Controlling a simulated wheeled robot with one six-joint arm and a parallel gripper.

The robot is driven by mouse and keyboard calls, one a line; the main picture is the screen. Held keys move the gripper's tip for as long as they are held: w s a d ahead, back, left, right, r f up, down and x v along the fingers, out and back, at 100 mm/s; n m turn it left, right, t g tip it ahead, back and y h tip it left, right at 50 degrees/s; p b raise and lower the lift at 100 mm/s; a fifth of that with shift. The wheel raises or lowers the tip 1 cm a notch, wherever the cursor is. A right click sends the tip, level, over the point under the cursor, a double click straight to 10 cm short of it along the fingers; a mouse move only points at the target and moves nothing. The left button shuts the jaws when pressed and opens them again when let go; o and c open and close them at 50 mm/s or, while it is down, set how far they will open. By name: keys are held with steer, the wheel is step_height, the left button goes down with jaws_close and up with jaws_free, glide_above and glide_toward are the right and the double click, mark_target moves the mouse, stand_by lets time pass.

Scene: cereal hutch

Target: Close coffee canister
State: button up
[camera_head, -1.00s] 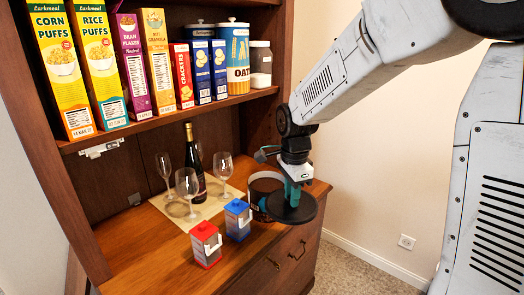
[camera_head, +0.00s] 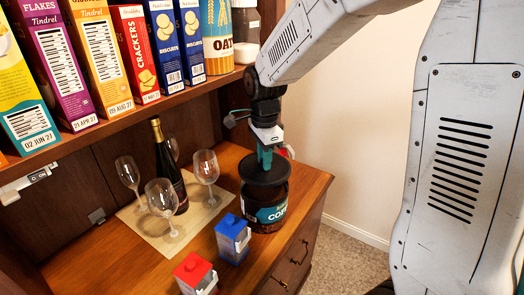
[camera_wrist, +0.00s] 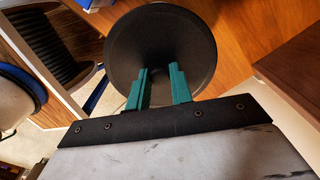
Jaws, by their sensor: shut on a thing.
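The coffee canister (camera_head: 268,215) is a dark round container with a teal label, upright near the right end of the wooden counter. Its black round lid (camera_head: 250,174) is directly over the canister's top in the head view. In the wrist view the fingers (camera_wrist: 159,74) lie against the black lid (camera_wrist: 190,40); the grasped part is hidden.
A blue-topped box (camera_head: 233,238) and a red-topped box (camera_head: 195,273) stand in front-left of the canister. Several wine glasses (camera_head: 206,168) and a dark bottle (camera_head: 168,170) stand on a mat (camera_head: 140,224) to the left. Cereal boxes fill the shelf (camera_head: 120,122) above.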

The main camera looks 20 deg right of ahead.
mark_target(264, 173)
steer(key=shift+f, duration=2.4)
steer(key=shift+f, duration=0.55)
stand_by(0.8)
steer(key=o, duration=1.3)
steer(key=shift+r, duration=0.1)
steer(key=shift+r, duration=2.9)
jaws_close()
